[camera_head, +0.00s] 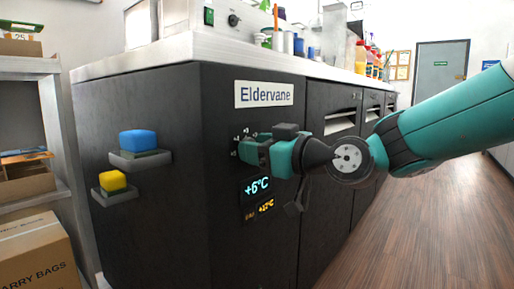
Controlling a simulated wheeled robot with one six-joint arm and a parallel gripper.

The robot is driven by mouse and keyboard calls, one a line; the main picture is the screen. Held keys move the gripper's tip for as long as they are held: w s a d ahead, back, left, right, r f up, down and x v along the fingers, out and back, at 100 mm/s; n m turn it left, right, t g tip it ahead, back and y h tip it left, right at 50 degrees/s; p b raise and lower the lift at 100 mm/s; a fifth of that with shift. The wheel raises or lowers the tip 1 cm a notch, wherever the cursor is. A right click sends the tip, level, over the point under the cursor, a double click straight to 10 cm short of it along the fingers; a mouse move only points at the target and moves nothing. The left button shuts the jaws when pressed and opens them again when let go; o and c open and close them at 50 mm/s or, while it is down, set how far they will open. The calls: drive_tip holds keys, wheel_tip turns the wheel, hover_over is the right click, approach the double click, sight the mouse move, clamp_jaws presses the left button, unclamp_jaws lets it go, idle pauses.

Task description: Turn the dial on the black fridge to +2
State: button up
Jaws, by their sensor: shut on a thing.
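The black fridge (230,100) is the dark cabinet front with an "Eldervane" plate (264,94) near its top. Small white dial marks (238,137) show just left of and above my gripper. The dial itself is hidden behind the fingers, so its pointer cannot be read. My gripper (248,151) is level with the dial, comes in from the right and is shut on it. Below, a blue display (257,186) seems to read +6°C. A smaller orange readout (265,206) under it seems to read +12°C.
Two small ledges on the cabinet's left side hold a blue sponge (138,140) and a yellow sponge (112,181). Bottles and cups stand on the white counter (190,50). Drawers with handles (340,122) run to the right. Shelves and boxes are at left; wooden floor is clear at right.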

drive_tip(key=shift+m, duration=0.3)
drive_tip(key=shift+w+d+f+m+p, duration=0.1)
drive_tip(key=shift+m+p, duration=3.6)
drive_tip(key=shift+m, duration=1.15)
drive_tip(key=shift+w+d+f+m+p, duration=0.1)
drive_tip(key=shift+m+p, duration=3.65)
drive_tip(key=shift+m, duration=1.15)
drive_tip(key=shift+w+d+f+m+p, duration=0.1)
drive_tip(key=shift+m+p, duration=3.6)
drive_tip(key=shift+m, duration=1.15)
